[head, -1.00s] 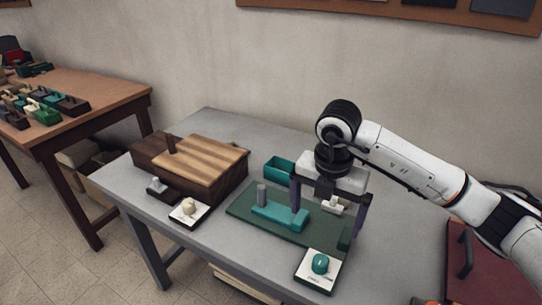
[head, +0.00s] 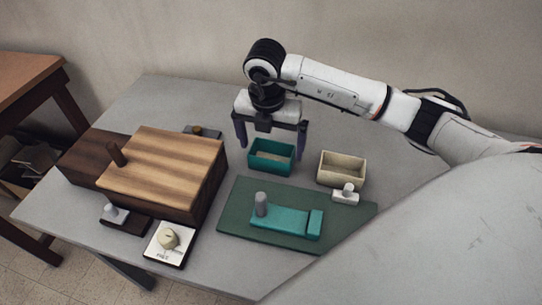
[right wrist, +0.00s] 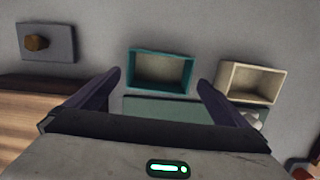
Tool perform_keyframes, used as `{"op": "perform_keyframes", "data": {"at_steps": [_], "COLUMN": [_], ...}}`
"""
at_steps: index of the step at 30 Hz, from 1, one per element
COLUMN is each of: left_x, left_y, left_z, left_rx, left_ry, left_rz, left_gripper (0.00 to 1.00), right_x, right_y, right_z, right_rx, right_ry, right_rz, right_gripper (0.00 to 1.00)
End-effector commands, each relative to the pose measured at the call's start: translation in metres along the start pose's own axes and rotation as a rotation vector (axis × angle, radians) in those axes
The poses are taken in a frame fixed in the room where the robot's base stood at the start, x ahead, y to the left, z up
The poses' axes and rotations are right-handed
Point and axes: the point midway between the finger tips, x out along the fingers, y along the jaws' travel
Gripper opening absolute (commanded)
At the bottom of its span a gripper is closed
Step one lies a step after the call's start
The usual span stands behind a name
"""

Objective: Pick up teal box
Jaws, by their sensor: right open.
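The teal box (head: 271,159) is a small open-topped box on the grey table, behind the green mat. It also shows in the right wrist view (right wrist: 160,86), upright, between and beyond the fingertips. My right gripper (head: 270,148) is open, fingers pointing down, with one finger toward each side of the teal box. Nothing is between its fingers in the right wrist view (right wrist: 160,82) except the box further off; I cannot tell if either finger touches it. My left gripper is not in view.
A cream open box (head: 341,170) stands close to the right of the teal box. The green mat (head: 240,222) carries a teal block with a grey peg (head: 260,204). A striped wooden box (head: 165,165) stands left. A white dial plate (head: 168,243) sits in front.

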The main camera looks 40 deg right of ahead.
Motion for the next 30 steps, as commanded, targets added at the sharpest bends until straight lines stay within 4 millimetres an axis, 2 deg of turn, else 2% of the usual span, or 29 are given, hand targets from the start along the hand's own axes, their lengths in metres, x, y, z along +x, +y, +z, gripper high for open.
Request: {"op": "perform_keyframes", "data": {"at_steps": [9,18,20,25,30], "left_x": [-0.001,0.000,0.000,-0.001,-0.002], "left_y": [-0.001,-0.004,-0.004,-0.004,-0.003], "left_z": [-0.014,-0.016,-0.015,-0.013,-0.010], "left_rx": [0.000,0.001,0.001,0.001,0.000], "left_ry": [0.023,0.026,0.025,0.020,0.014], "left_rz": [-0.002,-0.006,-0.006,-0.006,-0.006], "left_gripper": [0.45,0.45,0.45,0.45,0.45], "right_x": [0.044,0.049,0.049,0.049,0.049], "right_y": [0.000,0.000,0.000,0.000,0.000], "right_z": [0.004,0.004,0.004,0.004,0.004], "right_rx": [0.000,-0.001,-0.001,-0.001,-0.001], "right_ry": [0.002,0.001,0.001,0.001,0.000], "right_rz": [-0.003,0.000,0.000,-0.001,0.000], "right_gripper": [1.00,1.00,0.92,0.63,0.62]}}
